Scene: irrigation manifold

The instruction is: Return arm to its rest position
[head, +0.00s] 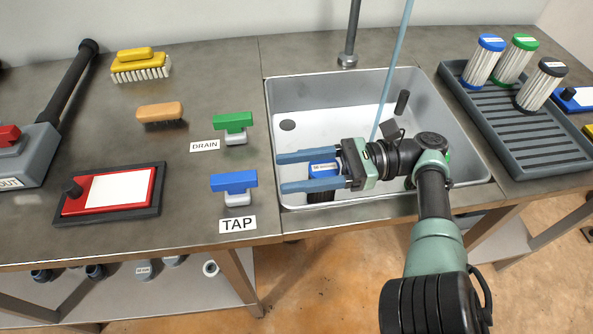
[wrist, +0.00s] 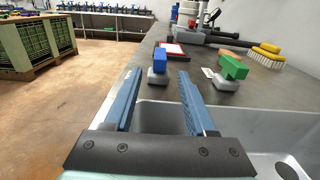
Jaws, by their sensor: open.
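My gripper (head: 308,171) reaches over the front part of the sink (head: 290,92) in the head view, with its two blue fingers pointing left. The fingers are apart and hold nothing. They also show spread in the wrist view (wrist: 158,88), pointing toward the blue tap handle (wrist: 160,60). My arm comes in from the lower right of the head view.
A thin stream of water (head: 391,70) falls into the sink beside my gripper. Green drain handle (head: 233,122) and blue tap handle (head: 234,182) stand left of the sink. A grey rack (head: 540,140) with several cartridges is at the right. Brushes and a red plate (head: 88,194) lie left.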

